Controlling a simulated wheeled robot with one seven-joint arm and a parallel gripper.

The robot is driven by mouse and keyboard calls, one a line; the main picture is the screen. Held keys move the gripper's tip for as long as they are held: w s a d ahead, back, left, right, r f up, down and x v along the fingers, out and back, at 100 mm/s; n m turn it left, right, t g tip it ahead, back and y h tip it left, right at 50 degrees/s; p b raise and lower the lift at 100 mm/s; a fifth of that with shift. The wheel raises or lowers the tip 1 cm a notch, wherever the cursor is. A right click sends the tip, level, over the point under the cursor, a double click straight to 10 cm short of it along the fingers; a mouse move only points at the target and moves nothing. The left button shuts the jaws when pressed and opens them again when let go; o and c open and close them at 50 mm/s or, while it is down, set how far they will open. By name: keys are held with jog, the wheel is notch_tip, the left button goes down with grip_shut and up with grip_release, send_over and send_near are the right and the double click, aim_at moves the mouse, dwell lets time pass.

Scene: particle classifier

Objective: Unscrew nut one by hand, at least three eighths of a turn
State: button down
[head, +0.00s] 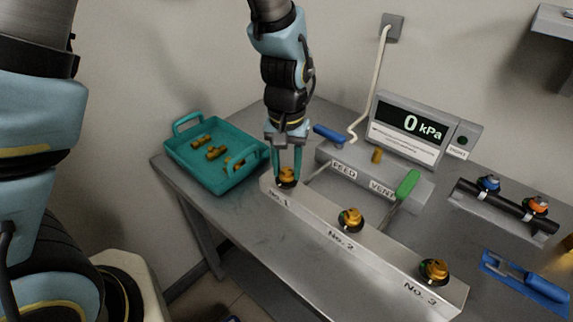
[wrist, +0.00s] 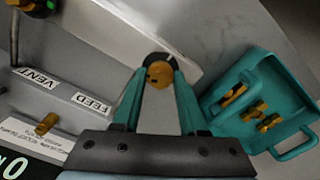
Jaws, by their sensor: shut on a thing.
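Nut one (head: 287,174) is a brass nut in a dark ring at the No. 1 place on the grey manifold bar (head: 315,213). My gripper (head: 288,178) points down over it, with one teal finger on each side. In the wrist view, my gripper's teal fingertips (wrist: 159,72) are shut on the brass nut (wrist: 159,74), which shows between them with the dark ring behind. Part of the nut is hidden by the fingers in the head view.
Brass nuts No. 2 (head: 350,218) and No. 3 (head: 433,270) sit along the bar. A teal tray (head: 188,162) with brass fittings stands left of my gripper. The blue feed lever (head: 331,135) and green vent lever (head: 407,184) are close behind. The display (head: 408,128) reads 0 kPa.

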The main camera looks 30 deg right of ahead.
aim_at(286, 170)
jog(key=n+p, duration=0.1)
jog(key=n, duration=0.3)
jog(key=shift+a+n+p, duration=0.1)
jog(key=shift+n+p, duration=0.2)
jog(key=shift+f+n+p, duration=0.1)
jog(key=shift+n+p, duration=0.6)
jog(key=shift+n, duration=1.2)
jog(key=shift+c, duration=2.2)
grip_release()
notch_tip(286, 170, up, 11)
jog(key=b, duration=0.1)
jog(key=shift+f, duration=0.1)
